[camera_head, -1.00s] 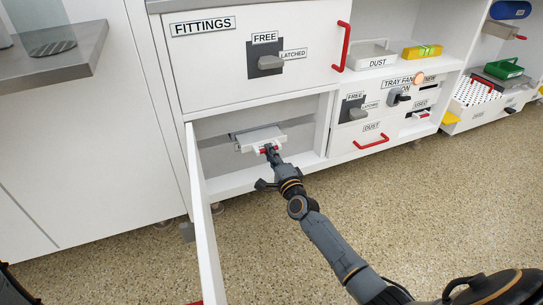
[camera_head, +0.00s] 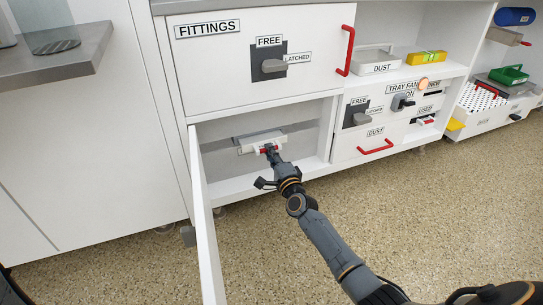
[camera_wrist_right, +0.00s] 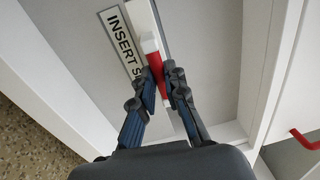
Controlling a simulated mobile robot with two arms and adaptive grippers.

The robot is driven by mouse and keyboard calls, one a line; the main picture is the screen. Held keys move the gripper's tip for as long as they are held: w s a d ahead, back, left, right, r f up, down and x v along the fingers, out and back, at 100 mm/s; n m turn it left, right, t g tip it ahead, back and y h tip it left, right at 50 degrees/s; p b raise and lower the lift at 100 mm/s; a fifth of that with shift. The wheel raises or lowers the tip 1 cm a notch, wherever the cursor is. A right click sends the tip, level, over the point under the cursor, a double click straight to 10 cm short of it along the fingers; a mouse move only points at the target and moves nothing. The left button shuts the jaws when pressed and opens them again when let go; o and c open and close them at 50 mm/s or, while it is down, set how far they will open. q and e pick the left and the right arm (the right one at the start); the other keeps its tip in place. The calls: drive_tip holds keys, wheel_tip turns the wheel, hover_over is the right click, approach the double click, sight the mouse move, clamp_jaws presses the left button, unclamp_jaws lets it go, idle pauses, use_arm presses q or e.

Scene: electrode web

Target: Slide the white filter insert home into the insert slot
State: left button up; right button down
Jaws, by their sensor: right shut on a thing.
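The white filter insert (camera_head: 252,147) sits partly in the insert slot in the back wall of the open lower compartment; its front edge still stands out from the wall. My right gripper (camera_head: 268,150) reaches into the compartment and is shut on the insert's red handle. The wrist view shows the red handle (camera_wrist_right: 155,72) between the fingers of the right gripper (camera_wrist_right: 164,68). The label "INSERT S…" (camera_wrist_right: 122,42) lies beside it, its end hidden by the handle and fingers. The slot opening is mostly covered by the insert. My left gripper is not in view.
The open white door (camera_head: 206,230) stands at the compartment's left side. The FITTINGS drawer (camera_head: 230,75) is above. To the right are a panel with the DUST drawer's red handle (camera_head: 376,147) and a shelf with a yellow box (camera_head: 427,58). The speckled floor is clear.

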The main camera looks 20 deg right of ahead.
sight(256, 143)
drive_tip(key=shift+w+d+b, duration=0.1)
drive_tip(key=shift+w+b, duration=1.3)
drive_tip(key=shift+w, duration=0.7)
drive_tip(key=c, duration=1.3)
unclamp_jaws()
